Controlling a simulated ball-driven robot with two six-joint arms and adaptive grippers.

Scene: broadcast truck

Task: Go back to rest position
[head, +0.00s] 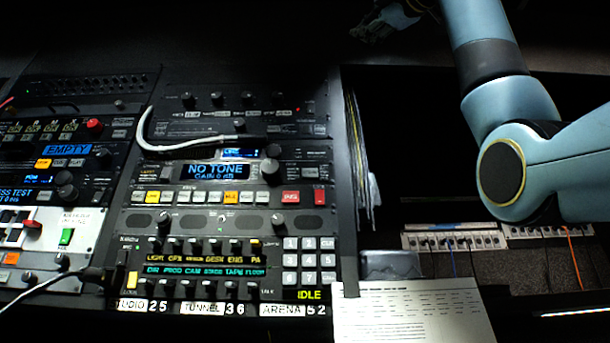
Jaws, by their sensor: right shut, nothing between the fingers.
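My right arm comes in from the right side of the head view and bends up to the top edge. My right gripper (368,32) shows small and dark near the top, right of centre. It is shut and empty, and it looks clear of the panels. Its outline is dim against the dark background. My left gripper is not in view.
Rack panels with knobs and buttons fill the left and middle, with a display reading NO TONE (215,171). A white cable (150,140) loops over them. A printed sheet (410,315) lies at the bottom. A patch strip (455,240) is below my right arm.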

